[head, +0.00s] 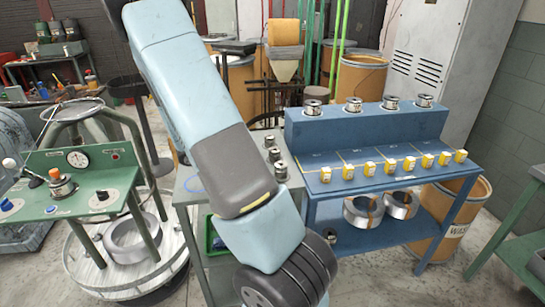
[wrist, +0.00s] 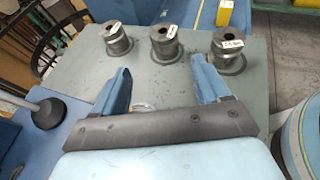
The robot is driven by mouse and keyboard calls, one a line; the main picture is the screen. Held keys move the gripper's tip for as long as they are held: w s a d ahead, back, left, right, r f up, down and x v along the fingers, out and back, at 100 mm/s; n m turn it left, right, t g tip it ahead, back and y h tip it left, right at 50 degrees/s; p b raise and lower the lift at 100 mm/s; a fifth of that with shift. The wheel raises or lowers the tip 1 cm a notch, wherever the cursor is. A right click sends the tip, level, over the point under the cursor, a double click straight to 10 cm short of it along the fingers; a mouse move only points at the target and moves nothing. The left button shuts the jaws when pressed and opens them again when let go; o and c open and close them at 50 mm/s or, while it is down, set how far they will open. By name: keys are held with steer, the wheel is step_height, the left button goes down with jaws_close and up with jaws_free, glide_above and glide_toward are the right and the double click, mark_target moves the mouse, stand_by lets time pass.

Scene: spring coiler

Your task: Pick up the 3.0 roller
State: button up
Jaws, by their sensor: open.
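Three metal rollers stand upright in a row on a grey table top in the wrist view: a left roller (wrist: 115,38), a middle roller (wrist: 164,42) and a right roller (wrist: 228,50). Each has a small white label; I cannot read the sizes surely, so I cannot tell which is the 3.0 roller. The same row shows beside my arm in the head view (head: 273,155). My gripper (wrist: 165,75) is open, its two blue fingers apart and nothing between them. It is on the near side of the row, apart from the rollers. My arm hides its fingers in the head view.
The grey table (wrist: 75,75) is clear around the rollers. A blue bench (head: 345,180) at right carries several spools, yellow tags and wire coils below. A green coiler stand (head: 75,160) with a dial and knobs is at left.

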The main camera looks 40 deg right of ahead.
mark_target(270, 154)
steer(key=x, duration=0.4)
steer(key=shift+d, duration=0.15)
steer(key=x, duration=0.4)
steer(key=shift+s+f, duration=0.25)
steer(key=shift+s, duration=0.1)
steer(key=shift+d+f, duration=0.2)
steer(key=shift+d, duration=0.35)
jaws_close()
